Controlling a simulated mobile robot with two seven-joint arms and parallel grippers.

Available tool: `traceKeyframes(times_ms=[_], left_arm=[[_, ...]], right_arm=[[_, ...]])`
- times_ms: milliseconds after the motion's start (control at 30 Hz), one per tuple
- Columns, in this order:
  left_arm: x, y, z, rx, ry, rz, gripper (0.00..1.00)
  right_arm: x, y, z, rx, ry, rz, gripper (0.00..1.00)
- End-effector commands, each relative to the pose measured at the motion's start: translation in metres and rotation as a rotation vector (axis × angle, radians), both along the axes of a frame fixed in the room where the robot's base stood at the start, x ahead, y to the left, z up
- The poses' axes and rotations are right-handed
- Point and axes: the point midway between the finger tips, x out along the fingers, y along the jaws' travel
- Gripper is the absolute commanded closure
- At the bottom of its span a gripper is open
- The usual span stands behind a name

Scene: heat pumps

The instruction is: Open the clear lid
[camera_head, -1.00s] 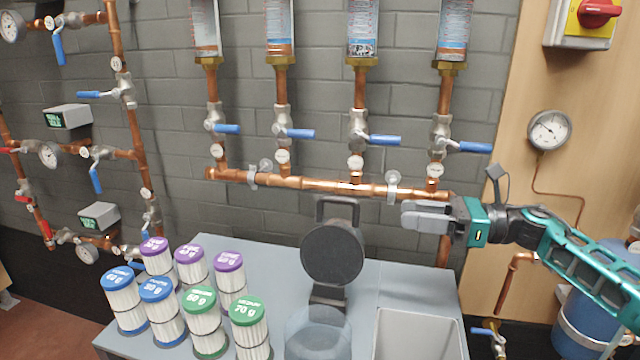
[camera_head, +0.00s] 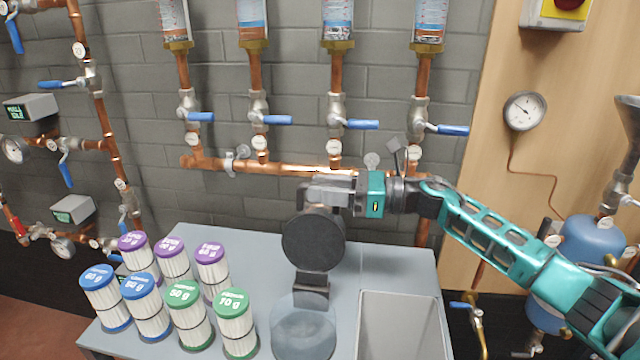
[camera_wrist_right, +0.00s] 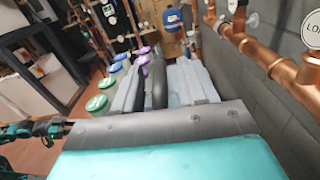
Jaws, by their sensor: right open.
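A dark round lid-like disc (camera_head: 314,238) with a loop handle stands upright on a hinge piece on the grey bench. A clear round cover or bowl (camera_head: 303,328) lies in front of that hinge. My right gripper (camera_head: 322,193) is open at the top of the disc, at its handle, which it partly hides. In the right wrist view dark bars, likely the handle (camera_wrist_right: 156,85), show between the pale fingers; I cannot tell whether they touch. A teal and black arm part, likely my left (camera_wrist_right: 45,129), shows small in that view; its jaws are unclear.
Several filter cartridges (camera_head: 152,312) with blue, purple and green caps stand on the bench (camera_head: 260,255) left of the disc. A grey open bin (camera_head: 402,325) is at its right. Copper pipes (camera_head: 270,168) with blue-handled valves run along the wall behind.

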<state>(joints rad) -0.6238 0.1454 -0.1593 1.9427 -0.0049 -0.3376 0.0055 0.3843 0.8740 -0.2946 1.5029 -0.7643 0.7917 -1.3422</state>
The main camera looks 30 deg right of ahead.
Motion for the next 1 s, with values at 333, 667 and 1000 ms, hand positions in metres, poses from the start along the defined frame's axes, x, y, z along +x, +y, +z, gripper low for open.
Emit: traceKeyframes(times_ms=[333,667,1000], left_arm=[[-0.0017,0.0004,0.0002,0.001,0.001,0.001,0.57],[-0.0026,-0.0023,-0.0004,-0.004,0.006,-0.001,0.57],[-0.0026,-0.003,-0.0004,-0.004,0.007,-0.002,0.57]], right_arm=[[0.0063,0.0081,0.0,-0.001,-0.001,-0.001,0.59],[0.006,0.0079,-0.0001,-0.001,-0.001,-0.001,0.83],[0.0066,0.0068,0.0004,0.0,-0.001,-0.004,1.0]])
